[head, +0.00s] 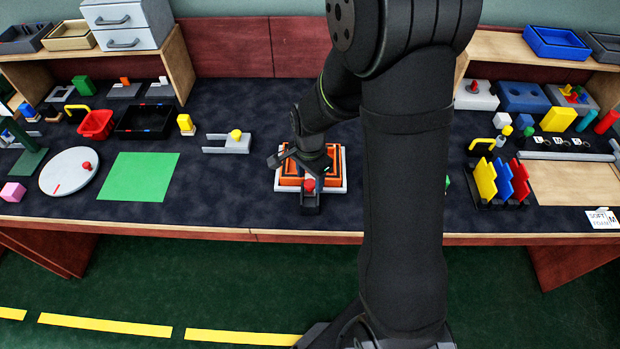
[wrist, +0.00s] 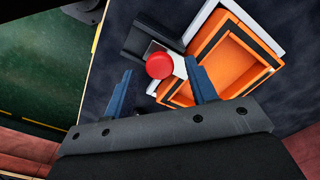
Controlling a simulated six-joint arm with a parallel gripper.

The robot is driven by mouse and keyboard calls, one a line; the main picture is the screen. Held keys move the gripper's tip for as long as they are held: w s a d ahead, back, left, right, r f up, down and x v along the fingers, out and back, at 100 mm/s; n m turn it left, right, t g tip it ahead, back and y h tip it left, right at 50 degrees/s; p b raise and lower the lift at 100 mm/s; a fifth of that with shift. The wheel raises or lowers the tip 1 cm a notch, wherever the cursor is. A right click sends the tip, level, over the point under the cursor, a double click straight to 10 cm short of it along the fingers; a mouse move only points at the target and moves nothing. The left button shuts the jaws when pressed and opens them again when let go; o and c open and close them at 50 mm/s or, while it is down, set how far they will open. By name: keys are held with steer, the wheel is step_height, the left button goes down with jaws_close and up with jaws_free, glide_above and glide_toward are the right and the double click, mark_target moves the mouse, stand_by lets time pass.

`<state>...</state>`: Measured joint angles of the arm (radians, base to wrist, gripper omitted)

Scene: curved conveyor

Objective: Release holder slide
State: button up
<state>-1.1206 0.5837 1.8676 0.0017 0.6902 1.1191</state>
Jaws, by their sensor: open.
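The holder is an orange frame (wrist: 226,68) on a white base, near the table's front edge; the frame also shows in the head view (head: 290,181). A red knob (wrist: 160,65) sits on a pale slide plate (wrist: 179,66) at the holder's corner, beside a black block (wrist: 142,36). The knob shows in the head view (head: 309,185) too. My gripper (wrist: 157,72) is open, its two dark blue fingers on either side of the knob in the wrist view, with space on both sides. I cannot tell its exact height over the knob. My arm hides part of the holder.
A grey fork-shaped fixture with a yellow knob (head: 236,134) lies left of the holder. A green mat (head: 140,177) and a white turntable (head: 68,172) are further left. A rack of coloured plates (head: 503,180) stands right of my arm. Dark table is clear around the holder.

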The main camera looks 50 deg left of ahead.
steer(key=shift+f, duration=0.55)
jaws_close()
steer(key=shift+s+d, duration=1.15)
steer(key=shift+d, duration=0.05)
jaws_free()
step_height(320, 180, up, 17)
steer(key=shift+r, duration=0.2)
